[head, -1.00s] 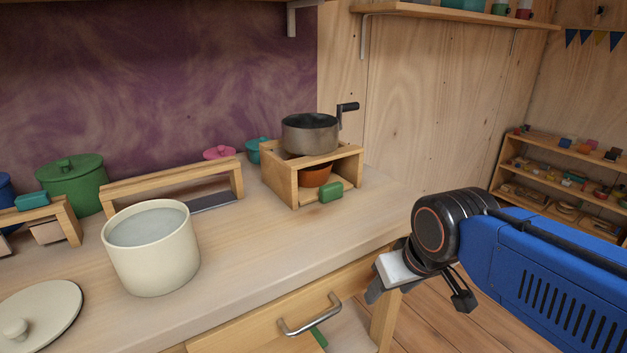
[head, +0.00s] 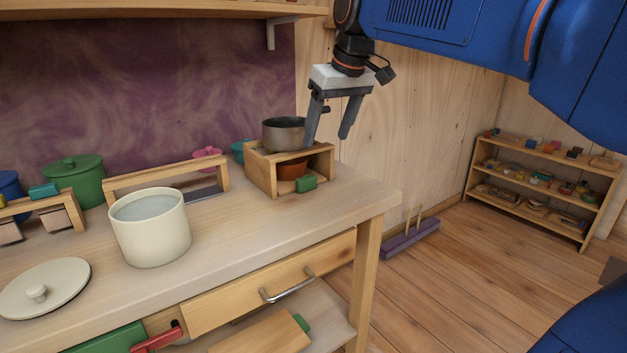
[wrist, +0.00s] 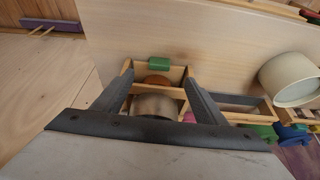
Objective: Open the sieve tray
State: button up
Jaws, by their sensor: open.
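A small wooden stand (head: 262,177) sits on the worktop near its right end. A grey metal pot (head: 283,133) rests on top of it, its crank partly hidden by my gripper. Inside the stand is a brown bowl (head: 292,169), and a green block handle (head: 306,184) is at its front; I cannot tell whether this is the sieve tray. My gripper (head: 327,139) is open and empty, pointing down, and overlaps the pot's right side in the head view. In the wrist view, the pot (wrist: 155,106) and green handle (wrist: 159,63) appear between the spread fingers.
A cream pot (head: 150,240) and a round lid (head: 45,290) stand to the left on the worktop (head: 235,225). A wooden frame (head: 165,176) is behind. A drawer with a metal handle (head: 288,285) is below. Worktop before the stand is clear.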

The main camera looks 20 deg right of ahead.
aim_at(307, 178)
jog(key=x, duration=0.5)
jog(key=w+x, duration=0.1)
jog(key=x, duration=0.5)
jog(key=w+r+x, duration=0.1)
jog(key=x, duration=0.4)
jog(key=shift+w+a+f, duration=0.15)
jog(key=shift+a, duration=0.25)
jog(key=c, duration=1.5)
jog(key=s+d, duration=0.1)
jog(key=s, duration=0.3)
jog(key=s+d, duration=0.1)
jog(key=s, duration=0.3)
jog(key=s+d, duration=0.2)
jog(key=s, duration=0.2)
jog(key=shift+s, duration=0.3)
jog(key=o, duration=1.5)
